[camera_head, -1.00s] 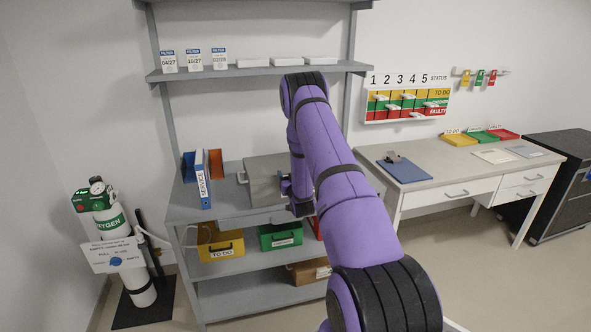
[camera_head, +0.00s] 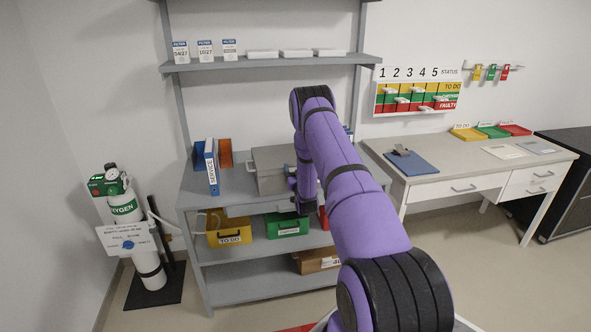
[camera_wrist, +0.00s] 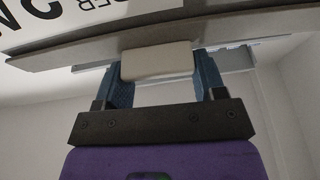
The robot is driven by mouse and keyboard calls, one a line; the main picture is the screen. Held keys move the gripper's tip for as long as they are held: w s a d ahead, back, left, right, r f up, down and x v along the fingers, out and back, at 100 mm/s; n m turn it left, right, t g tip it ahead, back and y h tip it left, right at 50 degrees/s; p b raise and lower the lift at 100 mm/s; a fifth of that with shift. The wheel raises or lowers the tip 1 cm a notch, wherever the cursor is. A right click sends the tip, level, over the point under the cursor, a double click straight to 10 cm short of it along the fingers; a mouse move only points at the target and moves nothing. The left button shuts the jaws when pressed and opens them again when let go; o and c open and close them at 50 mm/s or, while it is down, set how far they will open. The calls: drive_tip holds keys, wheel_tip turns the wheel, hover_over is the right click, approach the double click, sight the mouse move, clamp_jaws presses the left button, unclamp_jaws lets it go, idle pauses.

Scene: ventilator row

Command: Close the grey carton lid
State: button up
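A grey carton (camera_head: 270,177) stands on the upper surface of the low shelf unit, left of my arm. Its top looks flat in the head view, and my arm hides its right side. My gripper (camera_head: 298,197) is at the carton's front right, mostly hidden by my forearm. In the wrist view my gripper (camera_wrist: 160,75) has its blue fingers on both sides of a pale tab (camera_wrist: 157,62), and they seem to touch it. The tab is below the edge of a grey panel (camera_wrist: 125,38) with black lettering. I cannot tell whether that panel is the lid.
A blue service binder (camera_head: 211,167) stands left of the carton. A yellow bin (camera_head: 229,232) and a green bin (camera_head: 287,225) sit on the shelf below. An oxygen cylinder (camera_head: 126,211) stands at left. A desk (camera_head: 462,168) with a blue clipboard (camera_head: 411,163) is at right.

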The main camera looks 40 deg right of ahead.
drive_tip(key=o, duration=0.3)
drive_tip(key=shift+s+a+f+g, duration=0.1)
drive_tip(key=shift+s+f+g, duration=0.05)
drive_tip(key=shift+f, duration=0.4)
drive_tip(key=shift+s+a+f+g, duration=0.1)
drive_tip(key=shift+s+f+g, duration=0.05)
drive_tip(key=shift+f, duration=0.4)
drive_tip(key=shift+o, duration=0.5)
drive_tip(key=r+v, duration=0.1)
drive_tip(key=v, duration=0.8)
drive_tip(key=shift+s, duration=0.5)
drive_tip(key=shift+a+r, duration=0.1)
